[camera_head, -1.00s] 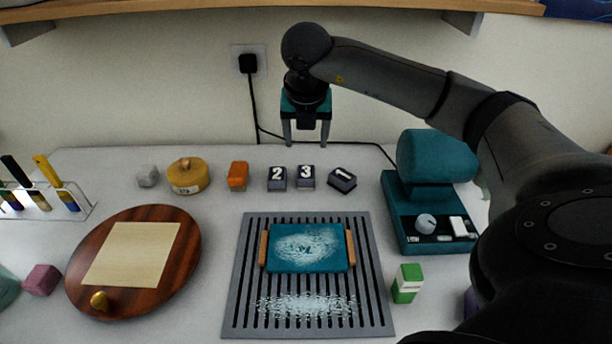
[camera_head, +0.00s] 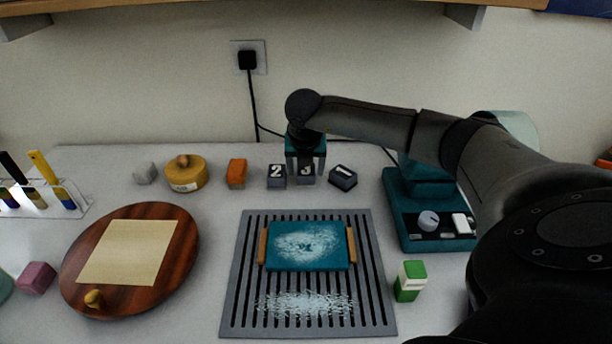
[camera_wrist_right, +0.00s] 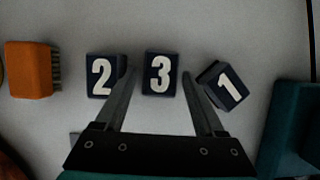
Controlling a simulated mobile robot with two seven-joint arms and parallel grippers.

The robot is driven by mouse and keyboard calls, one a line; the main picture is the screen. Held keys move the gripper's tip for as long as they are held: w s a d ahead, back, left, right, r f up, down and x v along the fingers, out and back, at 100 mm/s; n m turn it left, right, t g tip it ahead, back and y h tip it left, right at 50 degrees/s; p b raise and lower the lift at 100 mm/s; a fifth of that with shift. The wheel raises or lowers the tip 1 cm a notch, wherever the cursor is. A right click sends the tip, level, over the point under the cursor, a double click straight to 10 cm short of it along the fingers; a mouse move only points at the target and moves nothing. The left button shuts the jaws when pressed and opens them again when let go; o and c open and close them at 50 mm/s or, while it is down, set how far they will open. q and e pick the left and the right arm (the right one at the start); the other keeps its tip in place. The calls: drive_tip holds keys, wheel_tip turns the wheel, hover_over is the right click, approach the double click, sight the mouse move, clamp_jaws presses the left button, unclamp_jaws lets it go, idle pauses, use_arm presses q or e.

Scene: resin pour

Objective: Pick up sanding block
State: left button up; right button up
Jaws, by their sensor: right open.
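Three dark blue-grey blocks with white numbers stand in a row at the back of the bench: block 2 (camera_head: 276,177), block 3 (camera_head: 306,178) and the turned block 1 (camera_head: 343,178). My right gripper (camera_head: 305,170) is open and lowered over block 3, pointing down. In the right wrist view, block 3 (camera_wrist_right: 160,74) lies between the spread fingers of the gripper (camera_wrist_right: 159,82); block 2 (camera_wrist_right: 102,76) is just left of them and block 1 (camera_wrist_right: 222,86) just right. I cannot tell whether a finger touches a block. My left gripper is not in view.
A teal machine (camera_head: 405,220) stands on the right. A slotted grate (camera_head: 240,300) holding a teal panel (camera_head: 280,262) lies in front.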

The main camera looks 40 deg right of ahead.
drive_tip(key=shift+w+d+f, duration=0.15)
drive_tip(key=shift+d+f, duration=0.05)
drive_tip(key=shift+f, duration=0.4)
drive_tip(key=shift+c, duration=0.3)
drive_tip(key=shift+r, duration=0.1)
clamp_jaws()
